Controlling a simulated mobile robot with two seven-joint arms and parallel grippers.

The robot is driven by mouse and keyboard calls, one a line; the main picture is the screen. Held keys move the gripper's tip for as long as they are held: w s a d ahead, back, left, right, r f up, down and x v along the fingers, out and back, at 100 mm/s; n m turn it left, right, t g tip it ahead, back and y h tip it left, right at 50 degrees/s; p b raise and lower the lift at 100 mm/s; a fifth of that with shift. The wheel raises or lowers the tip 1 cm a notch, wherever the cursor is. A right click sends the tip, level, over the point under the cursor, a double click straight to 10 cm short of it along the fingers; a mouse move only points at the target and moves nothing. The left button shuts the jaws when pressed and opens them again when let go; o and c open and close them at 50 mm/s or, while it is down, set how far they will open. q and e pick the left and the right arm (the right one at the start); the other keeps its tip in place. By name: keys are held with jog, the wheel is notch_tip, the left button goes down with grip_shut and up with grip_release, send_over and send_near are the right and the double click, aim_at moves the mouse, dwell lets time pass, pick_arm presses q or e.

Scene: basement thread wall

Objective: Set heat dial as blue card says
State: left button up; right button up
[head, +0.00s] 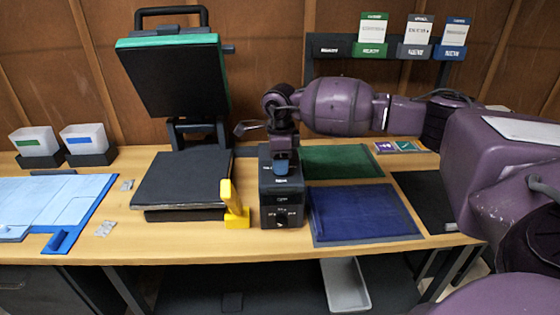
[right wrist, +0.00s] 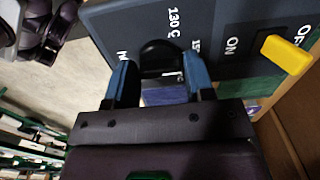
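The dark heat control box (head: 268,200) stands on the bench, right of the press. My right gripper (head: 281,163) points down at the upper part of its panel. In the right wrist view, its two blue fingers (right wrist: 160,75) sit on either side of the black heat dial (right wrist: 160,55) and appear to touch it. "130 C" is printed beside the dial; the other marks are partly hidden. The blue card (head: 455,33) stands at the right end of the back rack; its writing is too small to read. My left gripper is out of view.
A yellow switch (right wrist: 286,54) sits between ON and OFF on the panel. The press (head: 180,182) has a raised lid and a yellow handle (head: 234,212). A blue mat (head: 362,215) and a green mat (head: 340,161) lie to the right.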

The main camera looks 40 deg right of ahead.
jog(key=o, duration=0.3)
jog(key=shift+o, duration=0.2)
notch_tip(320, 180, up, 11)
dwell(0.4)
jog(key=shift+f, duration=0.15)
dwell(0.4)
